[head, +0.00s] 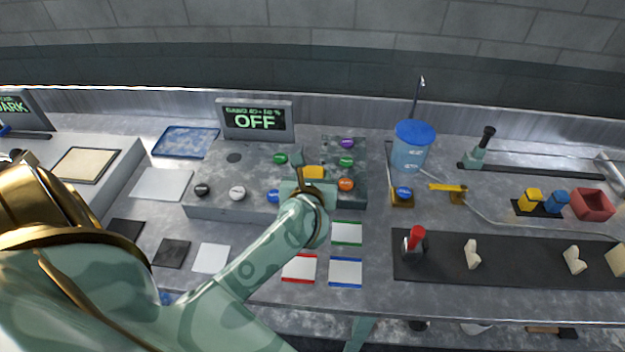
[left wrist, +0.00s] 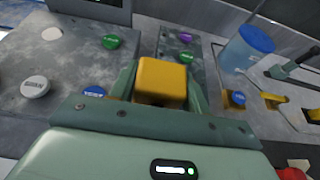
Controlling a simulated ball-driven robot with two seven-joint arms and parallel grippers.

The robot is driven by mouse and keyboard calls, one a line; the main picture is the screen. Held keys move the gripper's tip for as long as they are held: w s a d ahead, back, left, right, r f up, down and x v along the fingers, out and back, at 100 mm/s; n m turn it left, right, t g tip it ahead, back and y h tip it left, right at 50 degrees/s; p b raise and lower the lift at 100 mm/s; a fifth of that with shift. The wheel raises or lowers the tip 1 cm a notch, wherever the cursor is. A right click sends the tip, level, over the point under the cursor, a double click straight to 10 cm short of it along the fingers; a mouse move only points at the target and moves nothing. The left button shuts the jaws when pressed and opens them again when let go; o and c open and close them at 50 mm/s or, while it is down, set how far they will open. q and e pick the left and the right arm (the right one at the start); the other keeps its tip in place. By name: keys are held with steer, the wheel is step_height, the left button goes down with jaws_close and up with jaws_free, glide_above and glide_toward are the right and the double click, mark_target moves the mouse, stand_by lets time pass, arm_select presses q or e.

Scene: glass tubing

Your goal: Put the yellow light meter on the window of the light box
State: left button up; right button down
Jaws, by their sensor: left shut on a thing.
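The yellow light meter (head: 314,172) is a small yellow block in the jaws of my left gripper (head: 306,181). In the left wrist view the meter (left wrist: 162,80) sits between the two fingers, its top face showing. The gripper is over the grey panel with coloured knobs at mid table; I cannot tell how high it holds the meter. The light box (head: 130,183) is the pale box at the far left, with a beige square window (head: 86,165) in its top. Nothing lies on the window. A sign reading DARK (head: 18,106) stands behind it. My right gripper is not in view.
An OFF display (head: 254,120) stands behind the knob panel (head: 222,211). A blue-lidded jar (head: 411,150), a red-handled device (head: 414,243) and a red bin (head: 592,204) are to the right. White and dark squares lie left of my gripper, and a blue tray (head: 185,141) lies behind.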

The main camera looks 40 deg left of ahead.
arm_select(q)
steer(key=shift+w+a+f+b, duration=0.15)
steer(key=shift+w+f+b, duration=0.1)
steer(key=shift+f, duration=0.8)
steer(key=shift+w+a+f+b, duration=0.1)
steer(key=shift+w+f+b, duration=0.1)
steer(key=shift+f, duration=0.8)
steer(key=shift+f, duration=0.1)
steer(key=o, duration=1.2)
steer(key=shift+c, duration=0.2)
